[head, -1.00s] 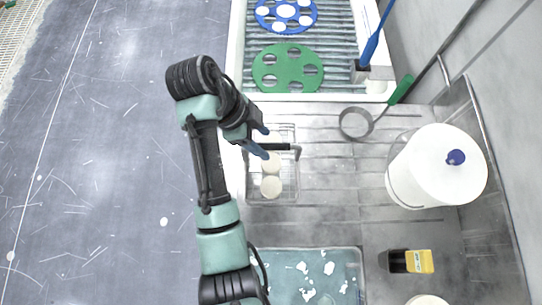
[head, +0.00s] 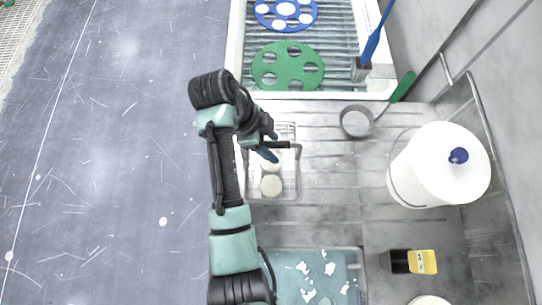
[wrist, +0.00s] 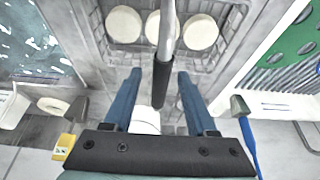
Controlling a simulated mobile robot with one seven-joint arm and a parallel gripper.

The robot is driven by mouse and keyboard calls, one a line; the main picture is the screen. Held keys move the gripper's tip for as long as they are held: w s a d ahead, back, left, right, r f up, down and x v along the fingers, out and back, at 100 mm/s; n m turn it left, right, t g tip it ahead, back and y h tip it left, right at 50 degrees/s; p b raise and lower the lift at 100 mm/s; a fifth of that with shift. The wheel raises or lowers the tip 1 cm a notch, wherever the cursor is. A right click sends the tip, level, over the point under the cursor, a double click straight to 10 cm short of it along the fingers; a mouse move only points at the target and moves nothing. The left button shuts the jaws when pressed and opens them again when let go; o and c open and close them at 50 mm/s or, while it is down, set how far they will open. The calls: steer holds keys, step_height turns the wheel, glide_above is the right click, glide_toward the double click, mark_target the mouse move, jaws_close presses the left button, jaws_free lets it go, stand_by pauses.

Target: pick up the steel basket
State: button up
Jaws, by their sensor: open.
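The steel basket (head: 295,185) is a wire mesh box on the grey metal bench, partly hidden by my arm in the head view. It holds pale round discs (head: 271,186); three show in the wrist view. The wire mesh basket also fills the top of the wrist view (wrist: 228,22). Its handle, a steel bar with a black grip (wrist: 163,85), stands above the discs. My gripper (wrist: 158,82) is open, with its two blue fingers on either side of the black grip, apparently without squeezing it. In the head view my gripper (head: 271,146) is over the basket.
A white tub (head: 290,97) with green and blue platens is behind the basket. A round strainer (head: 356,122) and a white bucket (head: 437,165) stand to the right. A teal tray (head: 335,265) is in front. A black and yellow bottle (head: 412,262) lies at right.

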steer(key=shift+f, duration=0.2)
steer(key=shift+c, duration=0.2)
jaws_close()
steer(key=shift+w+r, duration=0.1)
stand_by(1.3)
